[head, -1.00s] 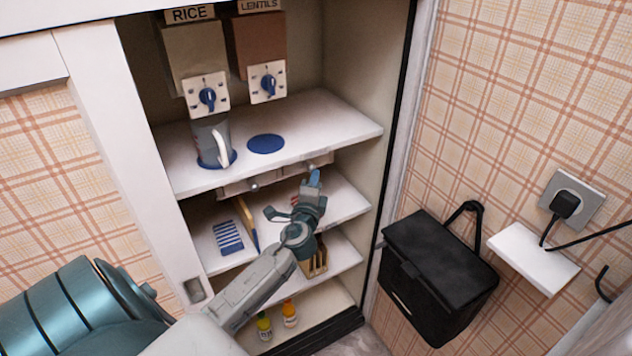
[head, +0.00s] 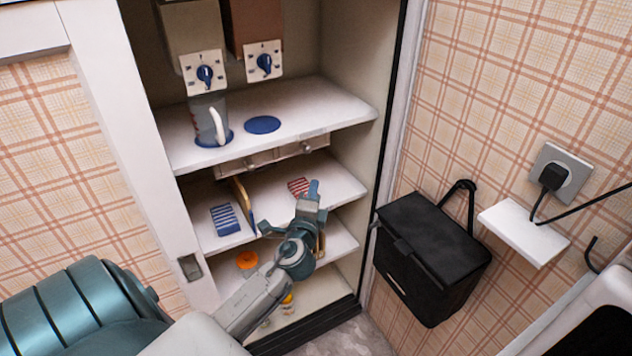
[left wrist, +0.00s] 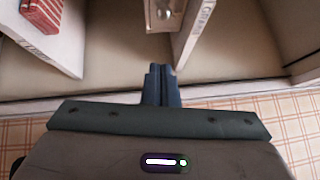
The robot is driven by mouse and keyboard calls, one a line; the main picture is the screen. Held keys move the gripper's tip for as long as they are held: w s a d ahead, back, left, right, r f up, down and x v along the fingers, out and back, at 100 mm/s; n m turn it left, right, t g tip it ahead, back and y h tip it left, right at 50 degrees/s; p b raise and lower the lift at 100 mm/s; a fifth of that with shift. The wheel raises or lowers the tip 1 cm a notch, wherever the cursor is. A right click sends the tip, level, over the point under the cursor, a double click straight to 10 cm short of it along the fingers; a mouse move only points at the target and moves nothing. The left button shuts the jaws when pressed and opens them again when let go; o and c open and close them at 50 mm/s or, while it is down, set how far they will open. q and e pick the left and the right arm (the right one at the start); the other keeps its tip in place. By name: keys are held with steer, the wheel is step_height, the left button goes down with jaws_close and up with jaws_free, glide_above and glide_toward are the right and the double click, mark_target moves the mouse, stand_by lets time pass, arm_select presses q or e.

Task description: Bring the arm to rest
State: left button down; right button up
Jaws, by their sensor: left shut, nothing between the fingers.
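My left gripper (head: 313,190) is in front of the open cupboard, near its middle shelf. It is shut and empty. Its two blue fingertips (left wrist: 161,84) lie side by side in the left wrist view, with no object between them. My left arm comes in from the lower left of the head view and hides part of the lower shelves. My right gripper is not in either view.
A clear jug (head: 208,122) stands on the upper shelf (head: 312,110) under a dispenser. Blue-striped (head: 225,219) and red-striped (head: 298,187) items lie on the middle shelf.

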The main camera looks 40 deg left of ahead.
arm_select(q)
steer(key=s+d+f+n+g+h, duration=0.15)
steer(key=s+f+n+g, duration=0.35)
steer(key=f, duration=1.6)
steer(key=s+d+f+g+h, duration=0.1)
steer(key=s+f+g+h, duration=0.4)
steer(key=f, duration=1.6)
steer(key=s+d+f+n+g, duration=0.2)
steer(key=s+f, duration=0.5)
steer(key=s, duration=0.5)
steer(key=s+d+f+n+g+h, duration=0.1)
steer(key=s+d+f+n, duration=0.2)
steer(key=s+f, duration=0.5)
steer(key=s+d+f+n+g, duration=0.2)
steer(key=s+f, duration=0.6)
steer(key=s, duration=0.8)
steer(key=shift+d+n+g+h, duration=0.35)
steer(key=shift+d+n, duration=0.15)
steer(key=shift+n, duration=0.2)
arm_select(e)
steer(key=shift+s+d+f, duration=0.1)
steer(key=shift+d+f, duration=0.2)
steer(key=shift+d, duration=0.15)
